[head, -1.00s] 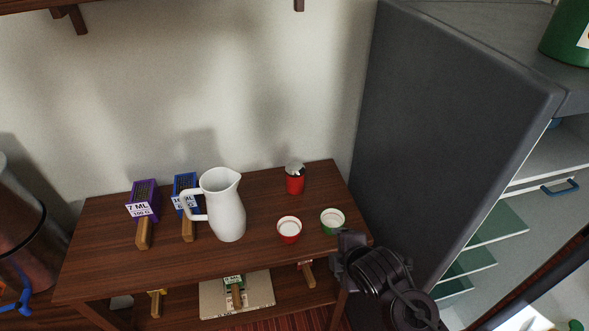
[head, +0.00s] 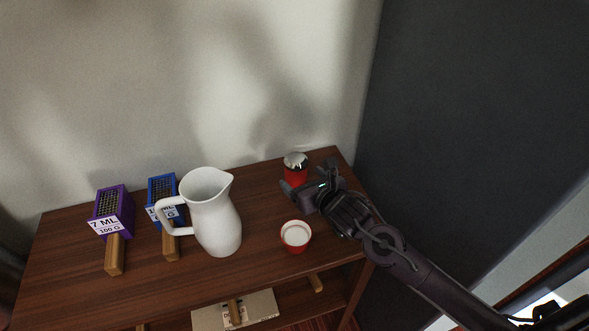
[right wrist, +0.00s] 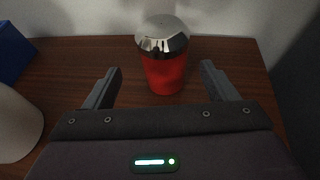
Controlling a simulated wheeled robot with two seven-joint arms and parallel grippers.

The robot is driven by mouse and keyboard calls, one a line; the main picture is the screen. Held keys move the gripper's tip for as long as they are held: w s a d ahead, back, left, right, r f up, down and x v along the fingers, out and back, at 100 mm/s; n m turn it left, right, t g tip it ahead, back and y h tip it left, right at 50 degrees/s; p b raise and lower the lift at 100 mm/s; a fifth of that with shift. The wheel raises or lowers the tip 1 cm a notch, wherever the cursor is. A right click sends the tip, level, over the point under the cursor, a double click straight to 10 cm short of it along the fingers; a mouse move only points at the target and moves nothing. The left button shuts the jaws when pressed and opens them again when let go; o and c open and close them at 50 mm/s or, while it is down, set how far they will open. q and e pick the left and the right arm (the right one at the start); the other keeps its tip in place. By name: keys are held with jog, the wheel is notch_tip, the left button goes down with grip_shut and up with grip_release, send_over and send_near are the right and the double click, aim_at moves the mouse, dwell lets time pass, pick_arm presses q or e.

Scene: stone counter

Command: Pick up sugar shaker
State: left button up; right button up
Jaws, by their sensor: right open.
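The sugar shaker (head: 296,173) is red with a shiny metal top and stands upright near the back right of the wooden table. It also shows in the right wrist view (right wrist: 164,62), centred ahead of the jaws. My right gripper (head: 309,186) is open, just in front of and to the right of the shaker in the head view. In the right wrist view its fingers (right wrist: 158,86) are spread to either side of the shaker's line, with the shaker mostly beyond the tips. Whether they touch it I cannot tell. My left gripper is not in view.
A white pitcher (head: 217,222) stands left of the shaker on the wooden table (head: 262,215). A red cup (head: 296,237) with white contents is in front. Blue (head: 163,190) and purple (head: 113,208) boxes with wooden handles are at left. A dark panel (head: 470,120) rises at right.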

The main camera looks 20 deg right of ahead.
aim_at(301, 175)
jog(key=shift+p+x, duration=0.45)
jog(key=shift+x, duration=0.3)
jog(key=shift+p+x, duration=0.4)
jog(key=shift+x, duration=0.35)
jog(key=x, duration=0.3)
jog(key=shift+d+f+p, duration=0.1)
jog(key=shift+d+p, duration=0.2)
jog(key=c, duration=0.4)
jog(key=shift+c, duration=1.3)
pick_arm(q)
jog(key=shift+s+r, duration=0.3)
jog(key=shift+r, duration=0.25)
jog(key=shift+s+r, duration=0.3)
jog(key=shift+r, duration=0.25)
pick_arm(e)
jog(key=c, duration=0.5)
